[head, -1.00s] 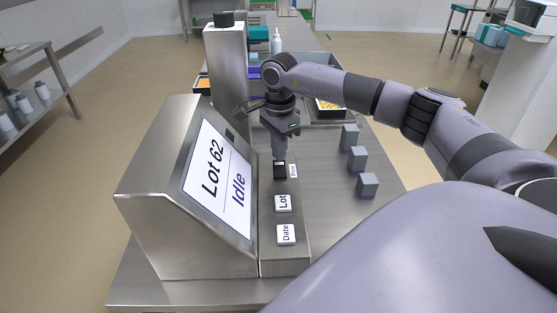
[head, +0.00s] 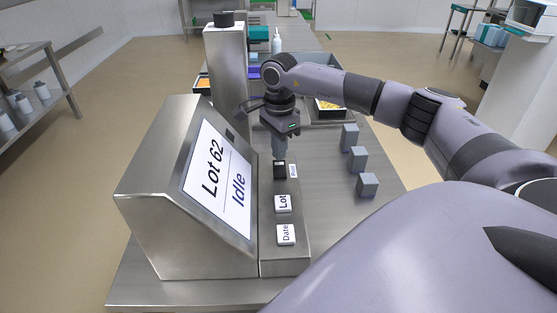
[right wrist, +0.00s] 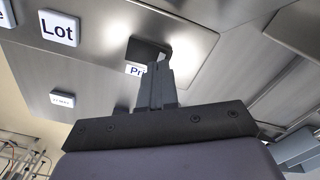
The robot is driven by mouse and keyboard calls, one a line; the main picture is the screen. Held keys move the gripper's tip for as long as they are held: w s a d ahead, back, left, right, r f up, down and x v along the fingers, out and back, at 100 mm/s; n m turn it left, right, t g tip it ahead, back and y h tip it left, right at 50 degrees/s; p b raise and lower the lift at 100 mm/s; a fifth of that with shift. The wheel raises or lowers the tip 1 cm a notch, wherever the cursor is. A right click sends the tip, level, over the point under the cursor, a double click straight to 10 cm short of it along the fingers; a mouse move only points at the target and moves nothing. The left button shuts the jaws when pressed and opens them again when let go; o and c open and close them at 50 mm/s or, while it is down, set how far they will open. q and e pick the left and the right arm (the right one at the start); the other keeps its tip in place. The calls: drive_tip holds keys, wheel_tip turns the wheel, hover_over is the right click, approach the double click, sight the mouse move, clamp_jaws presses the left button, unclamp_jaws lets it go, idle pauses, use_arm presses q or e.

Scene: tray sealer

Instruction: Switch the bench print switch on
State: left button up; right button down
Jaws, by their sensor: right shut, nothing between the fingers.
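The print switch (head: 280,170) is a small black rocker on the steel control strip, beside a partly covered white label (head: 294,171). In the right wrist view the dark switch (right wrist: 148,50) shows behind my fingertips, with the label (right wrist: 135,70) reading "Pri". My right gripper (head: 279,156) is shut and empty, pointing down right at the switch; its fingers (right wrist: 159,68) also show in the right wrist view. I cannot tell whether the tips touch the switch or which way the rocker is tilted. The screen (head: 220,178) reads "Lot 62, Idle". My left gripper is out of view.
The Lot button (head: 283,203) and Date button (head: 286,234) sit nearer on the same strip. Several grey blocks (head: 357,158) stand on the bench to the right. A steel column (head: 226,75) rises behind the screen housing.

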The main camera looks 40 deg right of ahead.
sight(279, 163)
drive_tip(key=shift+f+b, duration=0.6)
drive_tip(key=shift+f, duration=0.4)
idle(0.6)
wheel_tip(279, 163, up, 7)
drive_tip(key=p, duration=0.6)
drive_tip(key=shift+r, duration=0.15)
idle(0.5)
